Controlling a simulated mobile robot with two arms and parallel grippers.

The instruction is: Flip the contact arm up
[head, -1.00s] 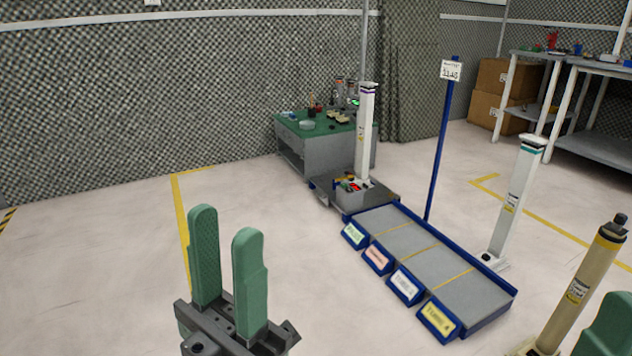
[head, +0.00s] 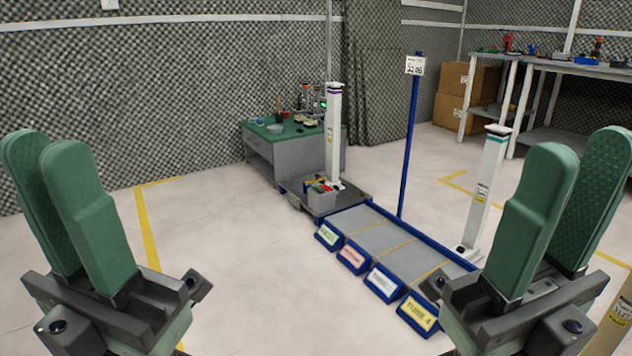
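I cannot make out a contact arm in this view; it may be hidden or too small to tell. My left gripper (head: 44,150) is raised at the left edge, its two green fingers apart with nothing between them. My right gripper (head: 580,150) is raised at the right, its green fingers also apart and empty. Both are close to the camera and touch nothing visible. A white column with a purple band (head: 333,135) stands upright on a low grey cart (head: 318,202) beyond them, with small red, green and yellow parts at its foot.
A blue-edged rack with labelled bays (head: 372,238) lies on the floor ahead, with a blue sign post (head: 410,140). A green-topped bench (head: 262,131) stands behind. Left floor is clear.

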